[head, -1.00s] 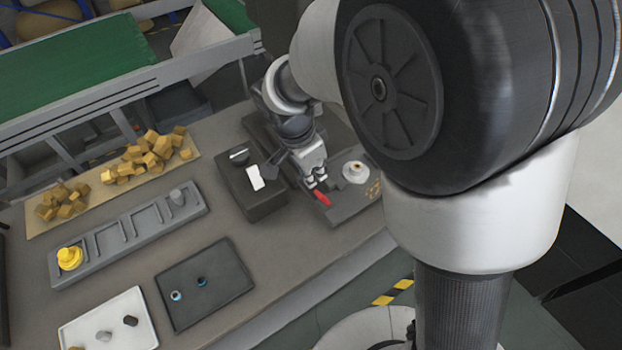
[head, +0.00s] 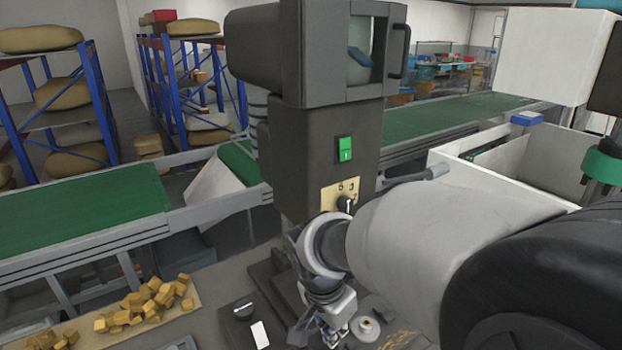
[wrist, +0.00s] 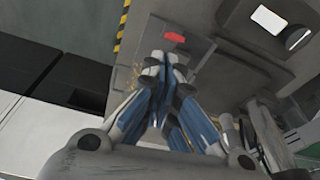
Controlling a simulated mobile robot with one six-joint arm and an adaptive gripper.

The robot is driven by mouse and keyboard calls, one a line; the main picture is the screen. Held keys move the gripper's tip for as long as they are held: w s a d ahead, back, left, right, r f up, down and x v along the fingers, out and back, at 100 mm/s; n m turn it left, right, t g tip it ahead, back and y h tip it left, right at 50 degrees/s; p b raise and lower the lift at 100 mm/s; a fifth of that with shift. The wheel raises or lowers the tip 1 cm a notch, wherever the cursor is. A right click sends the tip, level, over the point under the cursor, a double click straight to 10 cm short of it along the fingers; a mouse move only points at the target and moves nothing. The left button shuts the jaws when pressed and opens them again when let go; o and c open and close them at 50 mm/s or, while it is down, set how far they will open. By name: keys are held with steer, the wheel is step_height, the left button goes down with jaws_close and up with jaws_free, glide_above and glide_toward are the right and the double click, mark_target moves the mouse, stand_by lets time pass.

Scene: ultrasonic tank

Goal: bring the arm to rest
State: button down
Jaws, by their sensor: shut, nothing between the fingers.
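My gripper (head: 335,334) is at the bottom centre of the head view, low in front of a tall dark machine (head: 322,140) with a green switch and a dial. In the wrist view my gripper (wrist: 162,62) has its fingertips together with nothing seen between them. A small red piece (wrist: 175,37) lies just beyond the fingertips in the wrist view. I cannot tell the height of the fingertips above the surface. A pale round part (head: 367,325) is to the right of my gripper.
A dark control box (head: 243,325) with a knob and white label stands left of my gripper. Ochre blocks (head: 140,305) lie on a board farther left. Green conveyors (head: 85,208) run behind. A white-walled bin (head: 510,170) is at right. In the wrist view, floor shows at left.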

steer(key=s+d+r+n+t, duration=0.1)
steer(key=s+d+r+n, duration=0.3)
steer(key=s, duration=0.5)
steer(key=s+d+r+n+t+y, duration=0.1)
steer(key=s+d+r+n, duration=0.3)
steer(key=s, duration=0.5)
steer(key=shift+d+r+n+t+y+b, duration=0.3)
steer(key=shift+d+n+t, duration=0.1)
steer(key=shift+d+n, duration=0.4)
